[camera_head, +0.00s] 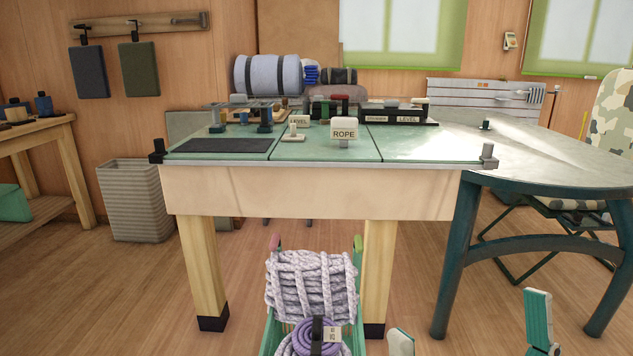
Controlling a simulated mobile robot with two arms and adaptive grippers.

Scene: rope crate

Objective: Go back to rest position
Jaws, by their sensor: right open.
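My right gripper (470,337) shows at the bottom right, with its two teal and white fingers wide apart. Nothing is between them. It is to the right of a green crate (267,336) at the bottom centre. The crate holds a thick coil of pale grey-lilac rope (312,285) and, in front of it, a purple rope coil (303,337) with a black band and a small white tag. The crate's lower part is cut off by the frame. My left gripper is not in view.
A green-topped workbench (315,190) stands behind the crate, with a ROPE sign (344,130) and trays on it. A teal-legged table (560,150) is at the right. A ribbed bin (135,200) stands at the left. Floor is clear left of the crate.

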